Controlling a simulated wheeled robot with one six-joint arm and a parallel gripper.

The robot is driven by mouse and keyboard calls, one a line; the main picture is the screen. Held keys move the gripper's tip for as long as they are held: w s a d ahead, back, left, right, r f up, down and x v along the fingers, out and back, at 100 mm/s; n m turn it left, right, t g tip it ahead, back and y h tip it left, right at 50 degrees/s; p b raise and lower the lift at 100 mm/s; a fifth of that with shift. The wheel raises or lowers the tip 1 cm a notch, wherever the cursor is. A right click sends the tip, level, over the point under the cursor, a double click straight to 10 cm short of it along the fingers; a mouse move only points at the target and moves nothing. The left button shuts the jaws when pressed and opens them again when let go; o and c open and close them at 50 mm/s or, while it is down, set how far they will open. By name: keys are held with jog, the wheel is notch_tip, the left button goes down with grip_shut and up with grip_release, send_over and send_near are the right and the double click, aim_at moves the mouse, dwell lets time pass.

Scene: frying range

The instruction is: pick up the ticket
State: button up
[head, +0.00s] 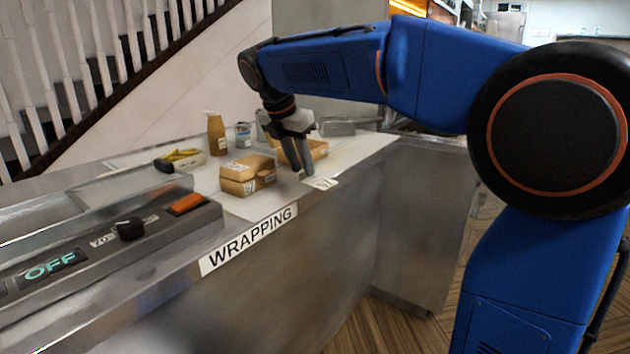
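The ticket (323,183) looks like a small white card with dark marks. It lies on the counter close to its front edge, to the right of the wrapped boxes. My gripper (302,172) points down just left of and above the ticket, with its dark fingertips very near the ticket's left end. I cannot tell whether the fingertips touch it. The fingers overlap in this view, so the gap between them is unclear.
Brown cardboard boxes (247,176) stand left of my gripper, with another box (315,151) behind it. A control panel (110,237) reads OFF at left.

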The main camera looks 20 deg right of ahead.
jog(key=shift+w+d+f, duration=0.1)
jog(key=shift+d+f, duration=0.1)
jog(key=shift+f, duration=0.35)
grip_shut()
jog(key=shift+r, duration=0.1)
